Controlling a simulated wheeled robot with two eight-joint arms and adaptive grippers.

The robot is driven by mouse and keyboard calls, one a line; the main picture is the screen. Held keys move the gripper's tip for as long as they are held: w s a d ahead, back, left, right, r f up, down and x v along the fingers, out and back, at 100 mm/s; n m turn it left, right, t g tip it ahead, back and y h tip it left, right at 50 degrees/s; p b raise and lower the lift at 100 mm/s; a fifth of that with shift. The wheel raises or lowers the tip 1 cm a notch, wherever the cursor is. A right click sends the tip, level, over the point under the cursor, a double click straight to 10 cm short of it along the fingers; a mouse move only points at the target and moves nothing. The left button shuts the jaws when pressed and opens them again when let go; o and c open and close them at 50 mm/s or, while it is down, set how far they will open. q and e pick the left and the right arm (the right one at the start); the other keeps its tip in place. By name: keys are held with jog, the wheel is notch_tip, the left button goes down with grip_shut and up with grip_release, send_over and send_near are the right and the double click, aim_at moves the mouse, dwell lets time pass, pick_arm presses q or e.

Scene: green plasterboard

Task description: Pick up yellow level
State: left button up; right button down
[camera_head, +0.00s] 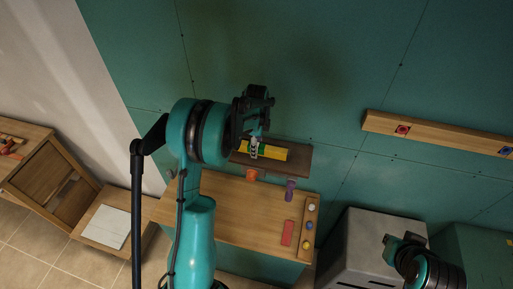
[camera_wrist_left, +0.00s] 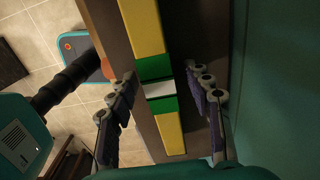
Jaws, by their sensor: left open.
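The yellow level (camera_head: 272,152) lies on a dark brown shelf (camera_head: 301,162) against the green wall in the head view. It is yellow with green bands and a pale middle piece. In the left wrist view the level (camera_wrist_left: 170,132) runs lengthwise between the two fingers of my left gripper (camera_wrist_left: 158,76), which is open. In the head view my left gripper (camera_head: 255,143) is at the left part of the level and hides some of it. No closed grip shows; contact cannot be told. My right gripper (camera_head: 398,246) is at the lower right, far from the level, its fingers unclear.
Orange (camera_head: 252,175) and purple (camera_head: 290,190) items hang below the shelf. A wooden workbench (camera_head: 235,210) stands beneath, with a red block (camera_head: 288,232) and a strip of coloured knobs (camera_head: 308,226). A wooden rail (camera_head: 440,132) is on the wall at right. A grey cabinet (camera_head: 370,245) stands below it.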

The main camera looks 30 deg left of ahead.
pick_arm(q)
jog(key=shift+f, duration=0.3)
grip_shut()
jog(key=shift+r, duration=0.1)
